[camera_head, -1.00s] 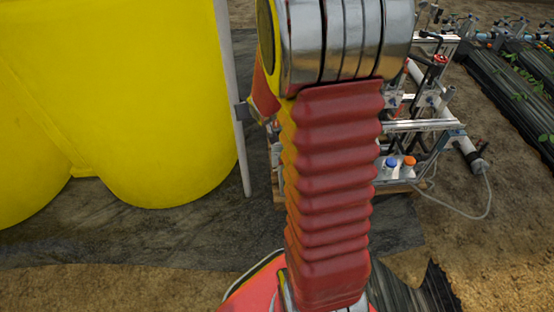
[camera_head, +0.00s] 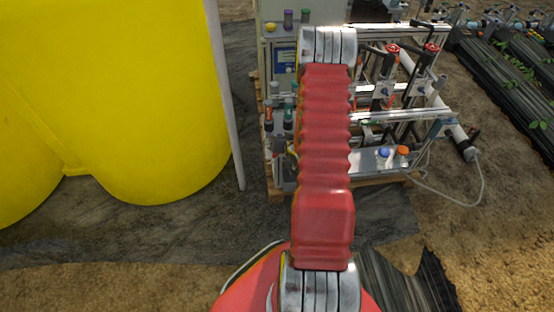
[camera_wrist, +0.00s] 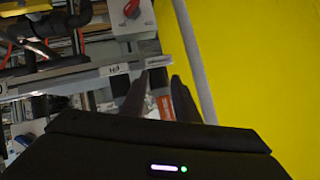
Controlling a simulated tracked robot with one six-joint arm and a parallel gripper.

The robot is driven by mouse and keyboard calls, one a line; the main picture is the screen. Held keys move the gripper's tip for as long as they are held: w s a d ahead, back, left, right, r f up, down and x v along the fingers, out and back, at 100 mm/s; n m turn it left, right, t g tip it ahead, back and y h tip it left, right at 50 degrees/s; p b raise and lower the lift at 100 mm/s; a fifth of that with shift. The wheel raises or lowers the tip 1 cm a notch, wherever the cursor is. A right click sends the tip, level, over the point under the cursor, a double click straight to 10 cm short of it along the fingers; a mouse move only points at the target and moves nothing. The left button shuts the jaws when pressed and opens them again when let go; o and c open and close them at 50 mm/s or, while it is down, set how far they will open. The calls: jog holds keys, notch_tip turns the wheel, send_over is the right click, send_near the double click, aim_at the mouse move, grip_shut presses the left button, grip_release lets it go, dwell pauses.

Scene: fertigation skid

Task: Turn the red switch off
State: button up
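In the wrist view a red switch (camera_wrist: 131,8) sits on a pale grey box at the top edge of the picture, partly cut off. My gripper (camera_wrist: 161,76) is open, with a gap between its two dark fingers and nothing held in it. In that picture the fingertips are below the red switch and apart from it. In the head view my arm covers the middle of the skid, and I cannot make out my gripper or this switch there.
A large yellow tank (camera_head: 110,100) stands left of the skid, with a pale upright pole (camera_head: 225,95) beside it. The skid has a grey cabinet (camera_head: 271,10), red-topped valves (camera_head: 392,48), and blue (camera_head: 384,152) and orange caps (camera_head: 402,150). A hose (camera_head: 450,198) lies at right.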

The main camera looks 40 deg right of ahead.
aim_at(276, 156)
jog(key=s+a+f+m+t, duration=0.1)
jog(key=s+f+m, duration=0.1)
jog(key=s+f, duration=0.3)
jog(key=s+f+m+t+h, duration=0.1)
jog(key=s+f+m, duration=0.1)
jog(key=s+f, duration=0.4)
notch_tip(276, 156, down, 2)
jog(key=shift+s+a+f+m+t, duration=0.15)
jog(key=shift+a+m+t, duration=0.15)
jog(key=shift+a+m, duration=0.1)
jog(key=shift+d, duration=0.1)
jog(key=x, duration=1.4)
jog(key=shift+d, duration=0.15)
jog(key=shift+c, duration=0.3)
jog(key=c, duration=0.6)
jog(key=shift+a, duration=0.25)
grip_shut()
jog(key=shift+d, duration=0.2)
